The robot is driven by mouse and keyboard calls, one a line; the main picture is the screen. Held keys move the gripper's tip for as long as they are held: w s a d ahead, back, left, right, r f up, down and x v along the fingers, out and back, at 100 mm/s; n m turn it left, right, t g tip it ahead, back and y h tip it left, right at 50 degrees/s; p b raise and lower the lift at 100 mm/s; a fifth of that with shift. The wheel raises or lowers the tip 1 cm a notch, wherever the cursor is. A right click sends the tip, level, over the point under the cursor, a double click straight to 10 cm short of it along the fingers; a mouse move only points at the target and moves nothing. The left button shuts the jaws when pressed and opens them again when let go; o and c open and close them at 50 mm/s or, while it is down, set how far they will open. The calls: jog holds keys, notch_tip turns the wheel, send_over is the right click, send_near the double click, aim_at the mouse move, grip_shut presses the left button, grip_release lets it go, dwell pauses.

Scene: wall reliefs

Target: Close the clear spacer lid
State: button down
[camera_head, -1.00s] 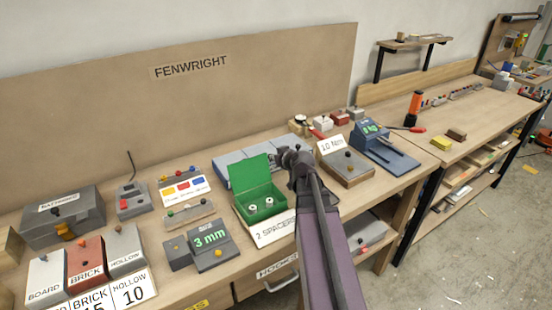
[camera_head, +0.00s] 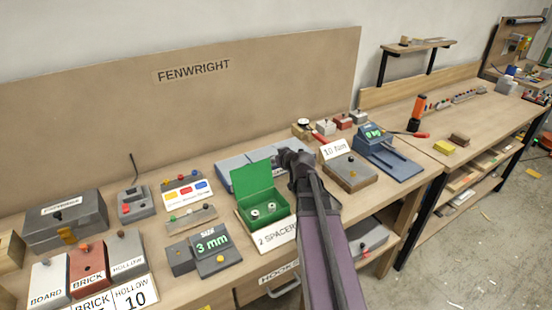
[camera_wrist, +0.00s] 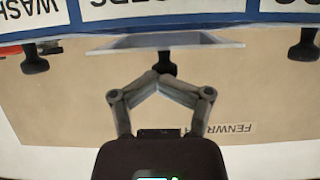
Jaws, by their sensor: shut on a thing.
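The spacer lid (camera_wrist: 150,42) is a pale, clear-looking panel below the partly hidden SPACERS label (camera_wrist: 165,20) in the wrist view, which appears upside down. It stands out from the blue bin front, so it looks at least partly open. A dark knob (camera_wrist: 168,62) is on it. My gripper (camera_wrist: 160,77) has its fingertips together at this knob, shut on it. In the head view my gripper (camera_head: 292,160) is at the right end of the grey-blue bin row (camera_head: 240,165), and my arm hides the lid there.
A green box (camera_head: 275,213) with its lid up stands just left of my arm, holding two white spacers. A 10 Nm block (camera_head: 350,175) and a blue device (camera_head: 385,155) stand to the right. A tall backboard (camera_head: 150,120) rises behind the bench.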

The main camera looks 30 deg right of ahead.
jog(key=shift+a+r+p, duration=0.15)
jog(key=shift+r+p, duration=0.5)
jog(key=shift+r, duration=0.1)
jog(key=shift+a+r+p, duration=0.1)
jog(key=shift+r+p, duration=0.5)
jog(key=shift+r, duration=0.15)
jog(key=s+f+b, duration=0.1)
jog(key=s, duration=0.2)
jog(key=s+f+b, duration=0.1)
jog(key=s, duration=0.2)
jog(key=s+d+f+b, duration=0.1)
jog(key=s+f+b, duration=0.1)
jog(key=s, duration=0.1)
jog(key=shift+s, duration=0.15)
jog(key=shift+r, duration=0.15)
